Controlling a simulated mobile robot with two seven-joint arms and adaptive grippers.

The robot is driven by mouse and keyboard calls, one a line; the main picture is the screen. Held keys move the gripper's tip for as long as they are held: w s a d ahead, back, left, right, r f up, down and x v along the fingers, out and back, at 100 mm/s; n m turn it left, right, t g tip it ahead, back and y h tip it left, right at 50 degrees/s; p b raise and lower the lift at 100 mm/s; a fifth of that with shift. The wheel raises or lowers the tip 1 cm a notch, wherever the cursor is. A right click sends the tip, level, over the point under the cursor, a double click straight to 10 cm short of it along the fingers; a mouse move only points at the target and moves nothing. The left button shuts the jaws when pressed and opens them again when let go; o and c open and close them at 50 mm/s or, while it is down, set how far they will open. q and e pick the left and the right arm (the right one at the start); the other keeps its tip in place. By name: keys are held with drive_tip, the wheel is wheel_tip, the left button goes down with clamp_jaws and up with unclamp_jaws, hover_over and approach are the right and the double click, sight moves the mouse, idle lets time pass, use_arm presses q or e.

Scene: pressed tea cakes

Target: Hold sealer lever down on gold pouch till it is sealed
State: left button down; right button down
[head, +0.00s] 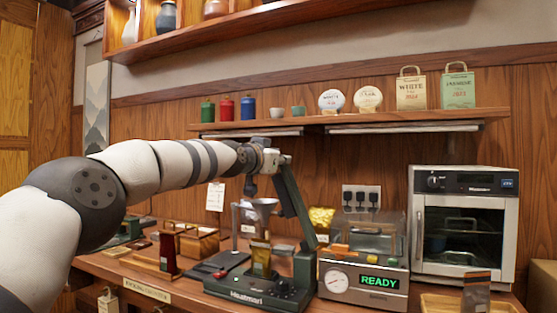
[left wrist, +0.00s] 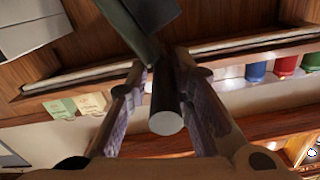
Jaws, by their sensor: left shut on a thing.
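The dark green heat sealer (head: 285,290) stands on the counter, with its lever (head: 293,200) raised steeply above it. My left gripper (head: 274,160) is at the lever's top end. In the left wrist view, my left gripper (left wrist: 165,105) has its fingers on both sides of the lever's black round handle (left wrist: 166,118) and is shut on it. A small gold pouch (head: 261,262) with a dark front label stands upright at the sealer, below the lever. I cannot tell exactly how its top lies against the sealing bar. My right gripper is out of view.
A machine with a READY display (head: 380,282) stands right of the sealer, with a steel oven (head: 464,225) farther right. Another gold bag (head: 321,218) stands behind. A red pouch (head: 168,252) is at left. A wall shelf (head: 350,118) with tins and bags runs above.

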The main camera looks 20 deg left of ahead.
use_arm(q)
drive_tip(key=shift+a+r, duration=0.1)
drive_tip(key=shift+r, duration=0.05)
drive_tip(key=c, duration=1.5)
unclamp_jaws()
drive_tip(key=shift+c, duration=0.2)
drive_tip(key=shift+s, duration=0.45)
drive_tip(key=s, duration=0.6)
drive_tip(key=shift+s+a, duration=0.15)
drive_tip(key=shift+s, duration=0.15)
